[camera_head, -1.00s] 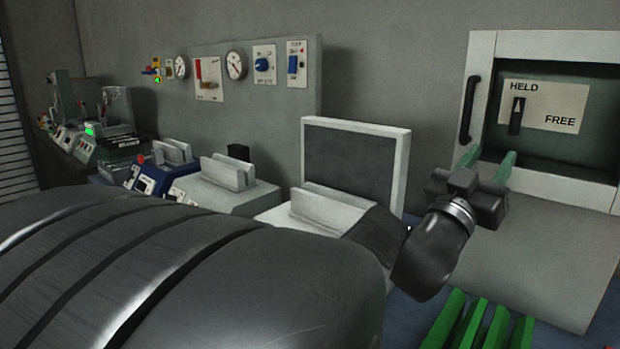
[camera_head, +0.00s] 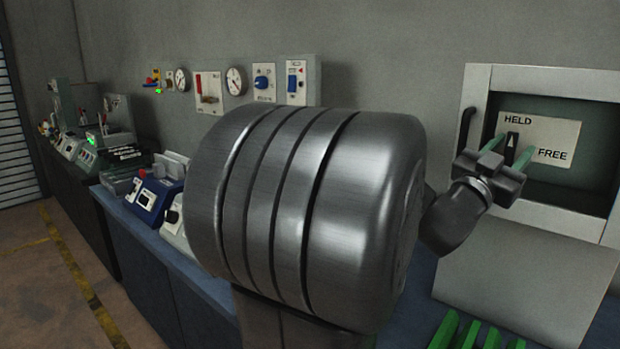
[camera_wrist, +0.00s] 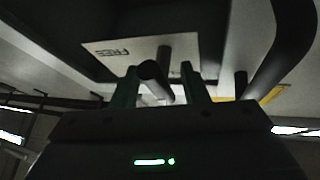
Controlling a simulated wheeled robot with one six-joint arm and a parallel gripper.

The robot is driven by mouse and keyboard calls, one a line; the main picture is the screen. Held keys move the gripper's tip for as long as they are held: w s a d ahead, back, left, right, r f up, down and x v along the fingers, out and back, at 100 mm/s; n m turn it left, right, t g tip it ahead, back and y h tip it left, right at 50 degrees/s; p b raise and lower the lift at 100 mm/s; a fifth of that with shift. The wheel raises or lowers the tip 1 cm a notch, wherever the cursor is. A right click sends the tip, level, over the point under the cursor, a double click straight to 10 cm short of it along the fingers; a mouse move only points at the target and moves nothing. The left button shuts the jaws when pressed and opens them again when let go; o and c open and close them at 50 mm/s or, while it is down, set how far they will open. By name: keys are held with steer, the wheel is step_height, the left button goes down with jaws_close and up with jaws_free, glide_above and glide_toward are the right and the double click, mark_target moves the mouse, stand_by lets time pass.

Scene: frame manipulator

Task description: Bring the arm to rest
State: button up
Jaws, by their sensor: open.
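My gripper (camera_head: 508,152) is in front of the open-fronted cabinet at the right, with its green fingers apart. In the head view the dark pointer knob (camera_head: 511,146) on the HELD/FREE plate (camera_head: 565,135) shows between the fingers and points roughly upward. In the wrist view my gripper (camera_wrist: 160,88) has a dark round-ended rod (camera_wrist: 153,74) between its fingers. I cannot tell whether the fingers touch it. The large metal part of my arm fills the middle of the head view and hides part of the bench.
The cabinet's pale frame (camera_head: 540,217) and black handle (camera_head: 466,130) are close to my gripper. Green slats (camera_head: 470,333) stand below it. A wall panel with gauges (camera_head: 236,81) and switches is behind my arm. Instruments (camera_head: 154,194) line the bench at the left.

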steer(key=m+g+p, duration=0.1)
steer(key=m+p, duration=0.1)
steer(key=m+g+p, duration=0.3)
steer(key=m+p, duration=0.1)
steer(key=m, duration=0.1)
steer(key=shift+r+p, duration=0.3)
steer(key=shift+p, duration=0.1)
steer(key=shift+a+f+m+g, duration=0.15)
steer(key=shift+m+g, duration=0.15)
steer(key=shift+g, duration=0.2)
steer(key=b+v, duration=0.3)
steer(key=v, duration=1)
steer(key=shift+s+a+f, duration=0.2)
steer(key=shift+a, duration=0.05)
